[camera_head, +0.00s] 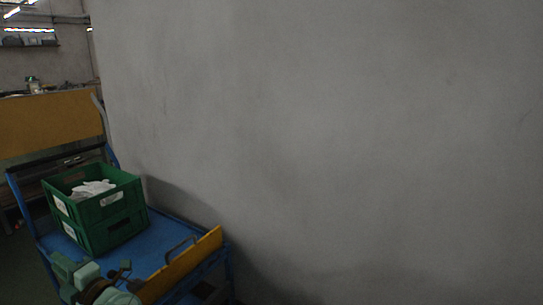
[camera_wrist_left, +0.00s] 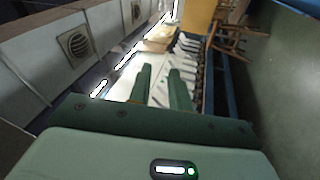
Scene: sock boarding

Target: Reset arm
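My left gripper (camera_head: 78,271) shows at the bottom left of the head view, with part of my left arm beside it. It is in front of the near edge of a blue cart (camera_head: 152,238). In the left wrist view its two green fingers (camera_wrist_left: 159,90) stand apart with a clear gap between them. Nothing shows held between them. My right gripper and right arm do not show in either view.
A green crate (camera_head: 112,212) with white cloth items (camera_head: 93,188) stands on the cart. A yellow panel (camera_head: 185,264) edges the cart. A grey wall (camera_head: 340,130) fills the right. The wrist view shows a row of white flat shapes (camera_wrist_left: 186,48) beyond the fingers.

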